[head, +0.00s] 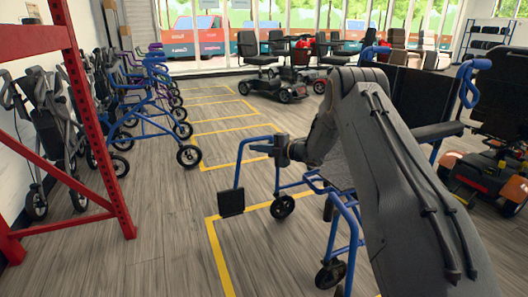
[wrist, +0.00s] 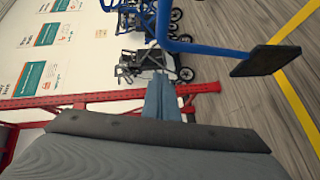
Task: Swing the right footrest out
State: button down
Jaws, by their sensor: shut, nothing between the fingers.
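A blue-framed wheelchair (head: 352,222) stands right of centre in the head view, partly hidden behind my arm. A footrest, a bent blue tube with a black footplate (head: 231,202), extends from its far front side to the left. My gripper (head: 256,148) is shut and empty, pointing left beside the upper part of that tube. In the wrist view my gripper (wrist: 161,95) shows its fingers together. The blue footrest tube (wrist: 205,48) and its black plate (wrist: 265,61) lie beyond and right of the fingertips. I cannot tell whether gripper and tube touch.
Rollators (head: 150,92) line the left side, behind a red rack frame (head: 100,150). Mobility scooters (head: 285,75) stand at the back, and an orange and black one (head: 485,172) at the right. Floor left of the footplate is clear, with yellow lines (head: 218,257).

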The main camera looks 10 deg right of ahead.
jog(key=w+a+f+b, duration=0.1)
jog(key=w+a+b, duration=0.1)
jog(key=w, duration=0.4)
jog(key=shift+a+f+b, duration=0.2)
jog(key=shift+a+b, duration=0.1)
jog(key=shift+b, duration=0.05)
jog(key=shift+w+a, duration=0.1)
